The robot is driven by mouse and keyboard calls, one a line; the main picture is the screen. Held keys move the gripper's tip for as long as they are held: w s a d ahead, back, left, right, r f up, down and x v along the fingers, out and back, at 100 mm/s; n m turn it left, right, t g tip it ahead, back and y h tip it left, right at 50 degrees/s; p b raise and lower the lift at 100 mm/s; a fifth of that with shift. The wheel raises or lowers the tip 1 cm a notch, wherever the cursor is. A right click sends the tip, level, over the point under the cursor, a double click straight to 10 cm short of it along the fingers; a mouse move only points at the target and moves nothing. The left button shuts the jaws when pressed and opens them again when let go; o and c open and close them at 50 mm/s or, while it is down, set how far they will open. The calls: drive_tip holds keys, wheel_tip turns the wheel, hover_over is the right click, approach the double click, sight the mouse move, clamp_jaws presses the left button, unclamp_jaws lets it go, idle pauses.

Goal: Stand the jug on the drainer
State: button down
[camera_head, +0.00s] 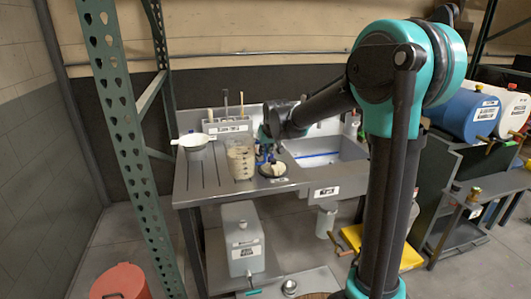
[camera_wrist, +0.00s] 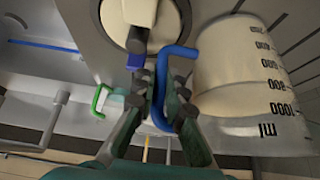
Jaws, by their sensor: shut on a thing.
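The jug (camera_head: 240,161) is a translucent measuring jug with dark marks. It looks upright at the right of the ribbed drainer (camera_head: 195,184) on the bench; I cannot tell whether its base touches. In the wrist view the jug (camera_wrist: 245,85) fills the right side, with "ml" marks. Its blue handle (camera_wrist: 163,65) runs between my fingers. My gripper (camera_wrist: 163,95) is shut on this handle. In the head view my gripper (camera_head: 264,150) is just right of the jug, its fingers small and partly hidden.
A sink (camera_head: 325,158) is right of my gripper. A green perforated post (camera_head: 125,130) rises at the left. The drainer's front left is clear.

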drive_tip(key=shift+f, duration=0.1)
drive_tip(key=c, duration=1.6)
unclamp_jaws()
drive_tip(key=v, duration=1.2)
drive_tip(key=s+d+f+m, duration=0.1)
drive_tip(key=s+d+f, duration=0.5)
drive_tip(key=s+f, duration=0.2)
drive_tip(key=s+d+f+m+g+h, duration=0.1)
drive_tip(key=s+d+f, duration=0.5)
drive_tip(key=s+f, duration=0.2)
drive_tip(key=s+d+f+m+g+h, duration=0.1)
drive_tip(key=s+d+f, duration=0.6)
drive_tip(key=s, duration=0.4)
drive_tip(key=shift+s+f, duration=0.15)
drive_tip(key=shift+f, duration=0.45)
